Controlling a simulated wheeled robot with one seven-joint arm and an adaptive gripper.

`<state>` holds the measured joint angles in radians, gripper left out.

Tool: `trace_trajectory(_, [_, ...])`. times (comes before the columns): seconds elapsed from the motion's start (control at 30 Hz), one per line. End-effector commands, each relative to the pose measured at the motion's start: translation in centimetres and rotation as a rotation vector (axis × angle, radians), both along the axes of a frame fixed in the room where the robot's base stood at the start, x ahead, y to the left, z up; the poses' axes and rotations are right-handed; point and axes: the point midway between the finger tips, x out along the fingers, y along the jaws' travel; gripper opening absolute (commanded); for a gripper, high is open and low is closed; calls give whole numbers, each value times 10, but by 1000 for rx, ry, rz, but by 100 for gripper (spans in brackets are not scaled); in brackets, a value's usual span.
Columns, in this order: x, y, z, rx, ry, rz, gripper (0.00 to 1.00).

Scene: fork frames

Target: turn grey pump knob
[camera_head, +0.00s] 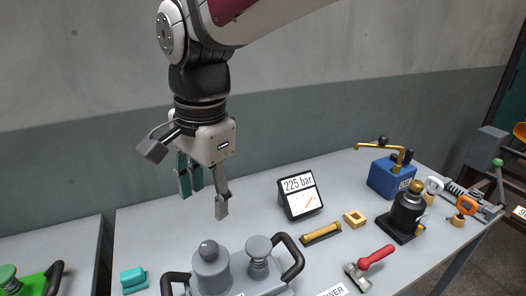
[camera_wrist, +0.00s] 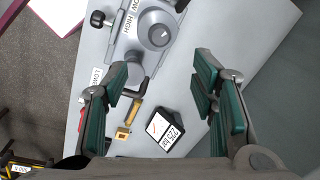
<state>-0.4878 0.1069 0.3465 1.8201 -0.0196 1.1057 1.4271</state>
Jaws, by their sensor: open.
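A grey pump unit (camera_head: 240,283) with black side handles stands at the table's front edge in the head view. A wide domed grey part (camera_head: 211,262) and a narrower grey knob (camera_head: 259,250) stand up from it. The wrist view shows a round grey dial knob (camera_wrist: 158,30) near the top, with lettering beside it; I cannot tell for sure which of the two it is. My gripper (camera_head: 204,196) hangs above and behind the unit, its fingers apart and empty. In the wrist view the open fingers (camera_wrist: 163,82) sit below the knob, touching nothing.
A teal block (camera_head: 133,280) sits at left.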

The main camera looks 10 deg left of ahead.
Motion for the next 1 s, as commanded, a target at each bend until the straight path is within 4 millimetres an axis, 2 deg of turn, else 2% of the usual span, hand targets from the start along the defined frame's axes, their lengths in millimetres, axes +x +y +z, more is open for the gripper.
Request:
trace_trajectory(0.17, [1,1,-22,-3,2,1,52])
trace_trajectory(0.6, [6,9,-105,-3,2,1,52])
trace_trajectory(0.8, [8,11,-127,-2,1,0,52])
trace_trajectory(1.0, [9,12,-134,0,-1,1,52])
